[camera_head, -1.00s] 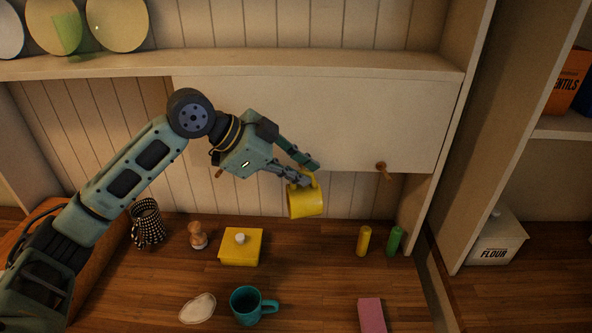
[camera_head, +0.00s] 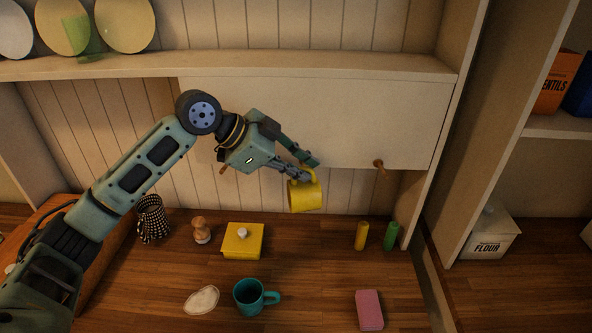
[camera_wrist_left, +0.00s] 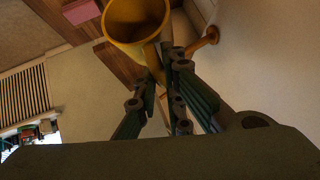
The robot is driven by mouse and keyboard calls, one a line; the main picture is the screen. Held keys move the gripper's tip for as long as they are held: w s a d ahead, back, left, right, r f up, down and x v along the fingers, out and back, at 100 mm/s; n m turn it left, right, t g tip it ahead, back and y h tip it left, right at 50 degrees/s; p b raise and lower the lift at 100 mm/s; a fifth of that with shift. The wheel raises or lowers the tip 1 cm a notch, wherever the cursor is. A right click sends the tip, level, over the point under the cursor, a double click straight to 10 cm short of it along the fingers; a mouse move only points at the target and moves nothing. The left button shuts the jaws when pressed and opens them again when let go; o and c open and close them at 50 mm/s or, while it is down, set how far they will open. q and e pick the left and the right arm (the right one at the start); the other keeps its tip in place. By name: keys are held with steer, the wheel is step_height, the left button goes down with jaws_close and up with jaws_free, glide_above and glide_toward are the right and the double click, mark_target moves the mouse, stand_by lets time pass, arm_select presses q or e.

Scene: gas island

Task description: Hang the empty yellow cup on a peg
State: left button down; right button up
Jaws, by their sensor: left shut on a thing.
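The yellow cup (camera_head: 305,195) hangs in the air in front of the hutch, below the pale panel (camera_head: 330,120). My left gripper (camera_head: 306,170) is shut on its handle. In the left wrist view the cup (camera_wrist_left: 135,22) shows its open, empty-looking inside beyond the fingers (camera_wrist_left: 162,85). One wooden peg (camera_head: 379,168) sticks out near the panel's lower right, bare and apart from the cup to its right. That peg also shows in the left wrist view (camera_wrist_left: 207,37). Another peg (camera_head: 222,169) shows partly below my left wrist. My right gripper is not in view.
On the wooden counter stand a teal mug (camera_head: 250,297), a yellow lidded box (camera_head: 242,241), a patterned pitcher (camera_head: 152,220), yellow (camera_head: 361,236) and green (camera_head: 390,236) shakers and a pink block (camera_head: 369,310). A side wall (camera_head: 432,180) rises right of the right peg.

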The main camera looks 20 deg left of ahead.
arm_select(q)
steer(key=shift+w+a+r+t, duration=0.3)
steer(key=shift+w+a+r, duration=0.2)
steer(key=shift+w, duration=0.2)
steer(key=c, duration=2.2)
jaws_free()
steer(key=shift+w, duration=0.1)
steer(key=o, duration=0.4)
steer(key=shift+w+a+f, duration=0.1)
steer(key=shift+w+f, duration=0.3)
steer(key=shift+w, duration=0.1)
steer(key=shift+o, duration=0.2)
steer(key=shift+f, duration=0.15)
steer(key=shift+w+d, duration=0.1)
steer(key=shift+d, duration=0.15)
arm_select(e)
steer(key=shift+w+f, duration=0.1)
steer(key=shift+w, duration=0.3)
arm_select(q)
steer(key=shift+f, duration=0.1)
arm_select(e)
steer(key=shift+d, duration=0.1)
